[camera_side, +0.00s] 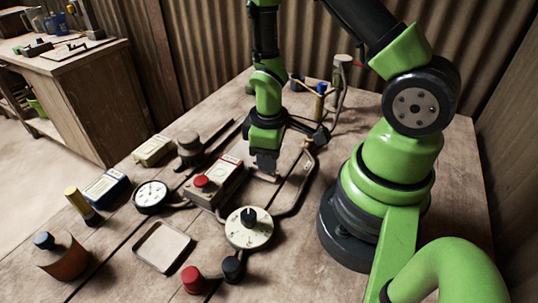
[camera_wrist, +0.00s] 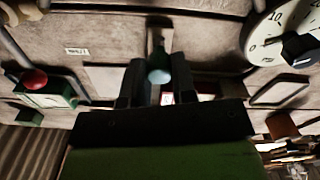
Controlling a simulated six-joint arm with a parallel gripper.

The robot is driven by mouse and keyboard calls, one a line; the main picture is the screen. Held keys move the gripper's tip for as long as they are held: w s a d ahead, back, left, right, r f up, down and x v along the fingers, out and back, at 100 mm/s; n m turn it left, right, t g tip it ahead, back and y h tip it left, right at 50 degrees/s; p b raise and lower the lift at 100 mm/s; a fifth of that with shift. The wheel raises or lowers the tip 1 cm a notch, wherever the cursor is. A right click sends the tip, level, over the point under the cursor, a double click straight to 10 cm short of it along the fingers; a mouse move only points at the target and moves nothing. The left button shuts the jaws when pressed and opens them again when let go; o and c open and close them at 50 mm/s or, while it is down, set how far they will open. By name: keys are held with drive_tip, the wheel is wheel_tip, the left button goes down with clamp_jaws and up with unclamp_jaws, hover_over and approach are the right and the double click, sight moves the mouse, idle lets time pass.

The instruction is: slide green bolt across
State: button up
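My gripper (camera_side: 265,167) points down over the middle of the bench, just behind the box with the red button. In the wrist view its two dark fingers (camera_wrist: 160,82) are apart. A pale blue-green round knob (camera_wrist: 159,76) shows in the gap between the fingertips, with a dull greenish bar (camera_wrist: 159,40) beyond it. This may be the green bolt, but its colour is hard to tell. I cannot tell whether the fingers touch the knob. In the side view the gripper hides the knob and bar.
A red-button box (camera_side: 218,185), a white dial (camera_side: 249,235) with a black knob, and a round gauge (camera_side: 151,196) stand near the gripper. A shallow tray (camera_side: 162,247) lies in front. A cable (camera_side: 304,190) curves close on the right. A post (camera_side: 341,78) stands behind.

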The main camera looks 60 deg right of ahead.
sight(251, 164)
clamp_jaws()
drive_tip(key=shift+w, duration=2.25)
drive_tip(key=o, duration=0.6)
unclamp_jaws()
drive_tip(key=shift+c, duration=0.2)
wheel_tip(251, 164, up, 10)
